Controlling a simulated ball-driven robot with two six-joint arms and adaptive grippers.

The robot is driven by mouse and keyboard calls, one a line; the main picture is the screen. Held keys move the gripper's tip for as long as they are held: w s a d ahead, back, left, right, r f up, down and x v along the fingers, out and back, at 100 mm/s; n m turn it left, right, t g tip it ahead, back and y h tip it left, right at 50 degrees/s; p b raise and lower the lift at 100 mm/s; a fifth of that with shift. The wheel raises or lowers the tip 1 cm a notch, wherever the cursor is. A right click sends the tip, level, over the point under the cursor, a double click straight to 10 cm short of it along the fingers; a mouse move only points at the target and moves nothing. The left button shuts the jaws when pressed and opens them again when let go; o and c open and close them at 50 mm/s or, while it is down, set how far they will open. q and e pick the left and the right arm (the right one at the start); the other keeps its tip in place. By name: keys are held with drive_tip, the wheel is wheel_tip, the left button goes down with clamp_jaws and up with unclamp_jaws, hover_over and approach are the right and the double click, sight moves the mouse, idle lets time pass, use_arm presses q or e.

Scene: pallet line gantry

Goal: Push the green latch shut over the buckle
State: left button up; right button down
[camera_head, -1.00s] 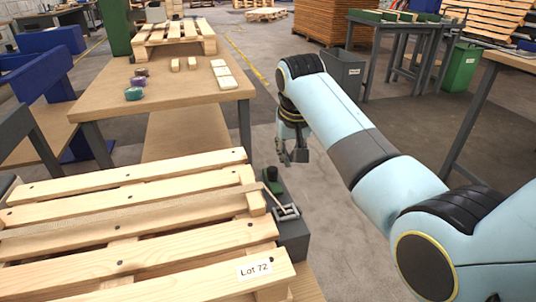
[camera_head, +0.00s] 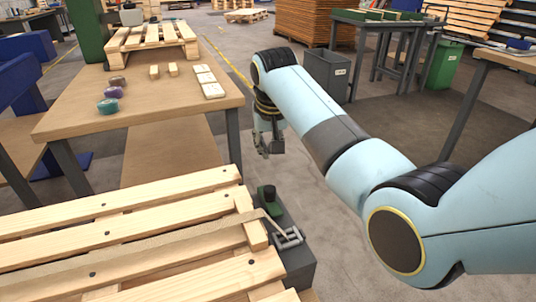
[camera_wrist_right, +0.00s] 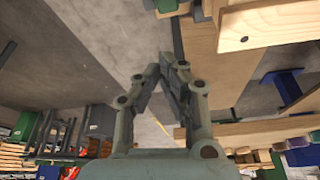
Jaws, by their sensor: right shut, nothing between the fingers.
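The green latch (camera_head: 267,194) stands up at the far end of a dark grey block beside the pallet's right edge. The metal buckle (camera_head: 288,238) lies on the same block, nearer to me, with a webbing strap (camera_head: 180,243) running from it across the pallet. The latch stands apart from the buckle, not over it. My right gripper (camera_head: 270,150) hangs beyond the latch, above the floor, touching neither. In the right wrist view its fingertips (camera_wrist_right: 168,60) meet with nothing between them. My left gripper is out of view.
The slatted pallet (camera_head: 120,224) fills the lower left. A wooden table (camera_head: 150,110) beyond it holds tape rolls (camera_head: 111,92), small blocks and a small pallet. A grey bin (camera_head: 327,75) stands behind my right arm. Floor right of the block is open.

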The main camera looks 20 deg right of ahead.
sight(275, 187)
drive_tip(key=f, duration=0.2)
drive_tip(key=f+b, duration=0.1)
drive_tip(key=f, duration=0.2)
drive_tip(key=f+b, duration=0.1)
drive_tip(key=f, duration=0.1)
drive_tip(key=shift+s+a+f, duration=0.1)
drive_tip(key=shift+s+f, duration=0.15)
drive_tip(key=shift+s, duration=0.15)
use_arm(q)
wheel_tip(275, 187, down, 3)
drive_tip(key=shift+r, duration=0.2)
use_arm(e)
drive_tip(key=shift+s+a+f, duration=0.1)
drive_tip(key=shift+s, duration=0.2)
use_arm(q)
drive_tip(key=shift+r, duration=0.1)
